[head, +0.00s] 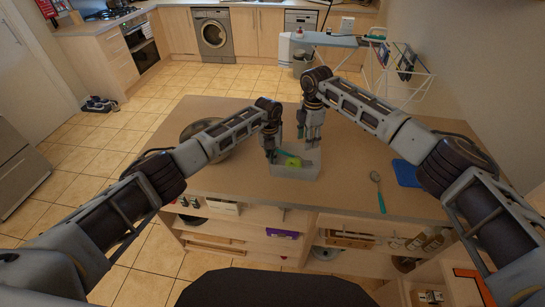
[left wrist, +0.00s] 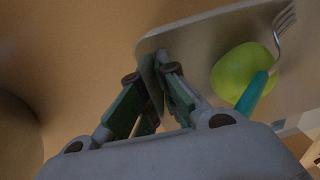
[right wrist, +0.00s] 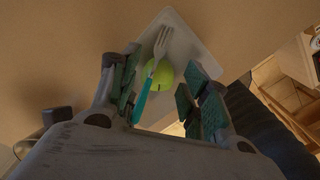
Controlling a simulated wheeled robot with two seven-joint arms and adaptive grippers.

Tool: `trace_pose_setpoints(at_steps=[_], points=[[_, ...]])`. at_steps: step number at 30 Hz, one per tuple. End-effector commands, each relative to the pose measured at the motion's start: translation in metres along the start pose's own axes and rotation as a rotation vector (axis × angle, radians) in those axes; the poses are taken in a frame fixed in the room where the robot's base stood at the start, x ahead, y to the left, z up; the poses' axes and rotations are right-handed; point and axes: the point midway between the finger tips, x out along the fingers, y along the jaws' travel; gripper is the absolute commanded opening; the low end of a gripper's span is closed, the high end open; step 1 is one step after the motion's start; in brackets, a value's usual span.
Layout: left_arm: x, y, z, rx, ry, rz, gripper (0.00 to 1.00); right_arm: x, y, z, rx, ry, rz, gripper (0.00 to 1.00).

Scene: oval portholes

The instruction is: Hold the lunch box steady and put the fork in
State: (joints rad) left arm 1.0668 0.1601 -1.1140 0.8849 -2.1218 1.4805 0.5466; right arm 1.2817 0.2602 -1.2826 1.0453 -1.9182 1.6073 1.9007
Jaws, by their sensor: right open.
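The lunch box (head: 308,174) is a pale, open box on the counter, also in the left wrist view (left wrist: 196,45). A green apple (left wrist: 238,72) lies inside it. The fork (right wrist: 150,80), with grey tines and a teal handle, lies in the box, resting across or against the apple; it also shows in the left wrist view (left wrist: 262,82). My left gripper (head: 272,155) is shut on the box's left wall (left wrist: 150,75). My right gripper (head: 311,138) is open above the box, its fingers apart on either side of the fork's handle in view, not closed on it.
A spoon with a teal handle (head: 380,197) lies on the counter to the right, near a blue flat item (head: 406,173). A round metal pan (head: 217,148) stands at the left, partly behind my left arm. The counter (head: 345,165) is clear between box and spoon.

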Motion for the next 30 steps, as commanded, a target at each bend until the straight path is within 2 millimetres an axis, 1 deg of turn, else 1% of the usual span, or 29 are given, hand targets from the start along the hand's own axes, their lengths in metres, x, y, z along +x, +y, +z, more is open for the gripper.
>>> trace_pose_setpoints(at_steps=[1,6,12,18,30], points=[[0.0,0.0,0.0,0.0,0.0,0.0,0.0,-0.007,0.0,0.0,-0.001,0.0,0.002,0.46],[-0.001,0.0,0.0,0.0,-0.001,0.0,0.0,-0.027,0.0,0.0,-0.001,0.001,0.001,0.46],[-0.001,0.0,0.0,0.0,-0.001,0.0,0.0,-0.044,0.0,0.0,0.0,0.0,0.0,0.46],[-0.001,0.0,0.0,0.0,-0.001,0.0,0.0,-0.049,0.0,0.0,0.0,0.001,0.0,0.46],[-0.001,0.0,0.0,-0.001,-0.001,0.0,0.0,-0.05,0.0,0.0,0.0,0.001,0.0,0.46]])
